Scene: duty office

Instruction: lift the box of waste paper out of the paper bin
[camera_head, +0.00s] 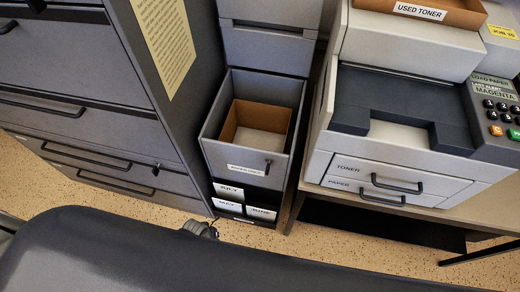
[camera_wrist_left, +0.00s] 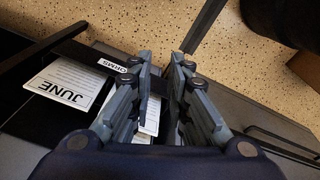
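The paper bin (camera_head: 210,135) is a grey pulled-out drawer with a white label and a dark handle on its front. The box of waste paper (camera_head: 228,128) is an open brown cardboard box standing inside it, with a pale, flat bottom or paper layer. My left gripper shows only as a small dark piece (camera_head: 200,230) in the head view, below and left of the bin. In the left wrist view its two fingers (camera_wrist_left: 162,58) are apart with nothing held between them. Neither the bin nor the box is clear in that view. My right gripper is not seen.
Month cards (camera_head: 228,190) sit in a dark rack below the bin; a JUNE card (camera_wrist_left: 68,85) shows in the left wrist view. A grey cabinet (camera_head: 80,70) stands left. A printer (camera_head: 400,110) on a table stands right. Speckled floor (camera_head: 330,250) lies below.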

